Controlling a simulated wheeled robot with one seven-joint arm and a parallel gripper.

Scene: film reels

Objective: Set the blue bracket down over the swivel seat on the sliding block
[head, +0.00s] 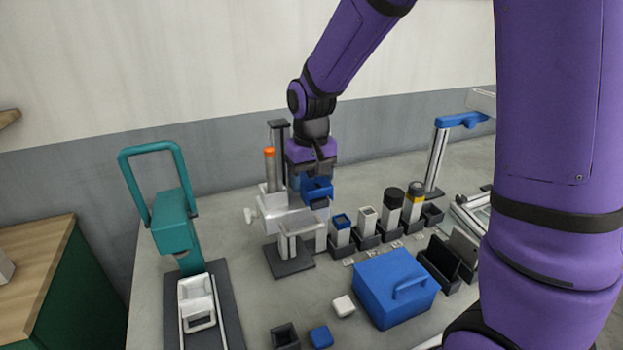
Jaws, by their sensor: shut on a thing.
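My gripper (318,168) points down at the middle of the bench and is shut on the blue bracket (317,189). The bracket shows just below the fingers, with part of it hidden behind them. A light grey metal fixture (283,219), which looks like the sliding block, stands directly under and left of the bracket. I cannot make out the swivel seat; the bracket and gripper cover that spot. I cannot tell whether the bracket touches the fixture.
An orange-topped post (270,168) stands close left of my gripper. Several small dark holders with upright blocks (366,220) are to the right. A blue lidded box (394,287) lies in front. A teal press (172,220) stands at left. Bare bench lies between press and fixture.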

